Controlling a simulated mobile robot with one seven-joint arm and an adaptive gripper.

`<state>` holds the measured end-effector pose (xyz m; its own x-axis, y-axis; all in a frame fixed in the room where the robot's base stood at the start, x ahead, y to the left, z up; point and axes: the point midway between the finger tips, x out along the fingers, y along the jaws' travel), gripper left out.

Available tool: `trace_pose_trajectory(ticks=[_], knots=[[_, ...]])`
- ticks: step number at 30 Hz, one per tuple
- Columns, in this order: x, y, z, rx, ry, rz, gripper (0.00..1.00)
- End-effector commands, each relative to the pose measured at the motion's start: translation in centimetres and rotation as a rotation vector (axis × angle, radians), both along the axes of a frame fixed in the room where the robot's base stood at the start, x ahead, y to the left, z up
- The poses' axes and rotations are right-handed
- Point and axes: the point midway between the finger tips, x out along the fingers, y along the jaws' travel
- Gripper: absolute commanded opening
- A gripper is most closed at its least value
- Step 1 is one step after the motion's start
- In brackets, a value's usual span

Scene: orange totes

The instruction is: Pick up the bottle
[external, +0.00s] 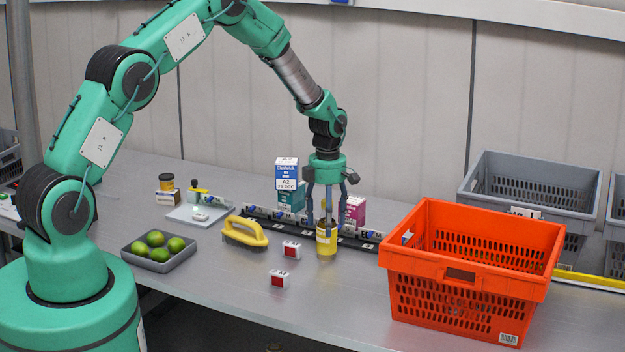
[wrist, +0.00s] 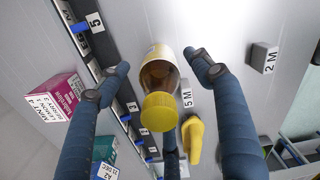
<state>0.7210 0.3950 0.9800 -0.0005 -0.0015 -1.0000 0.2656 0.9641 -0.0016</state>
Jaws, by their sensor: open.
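The bottle (external: 326,242) has a yellow label and stands upright on the grey table, left of the orange tote. In the wrist view the bottle (wrist: 160,72) shows its yellow cap and amber body. My gripper (external: 327,214) points straight down over the bottle. In the wrist view my gripper (wrist: 156,68) has its blue fingers spread around the bottle, with visible gaps on the left and right sides. The fingers are open.
The orange tote (external: 465,275) stands close on the right. A dark rail (external: 362,243) with labels and boxes runs behind the bottle.

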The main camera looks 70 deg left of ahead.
Motion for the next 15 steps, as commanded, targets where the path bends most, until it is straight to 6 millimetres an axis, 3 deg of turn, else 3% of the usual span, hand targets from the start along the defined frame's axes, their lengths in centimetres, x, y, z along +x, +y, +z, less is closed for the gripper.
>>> trace_pose_trajectory(ticks=[7, 15], knots=[[0.0, 0.0, -0.8, -0.001, 0.001, 0.0, 0.65], [0.0, 0.1, -3.4, -0.001, 0.001, 0.0, 0.65]])
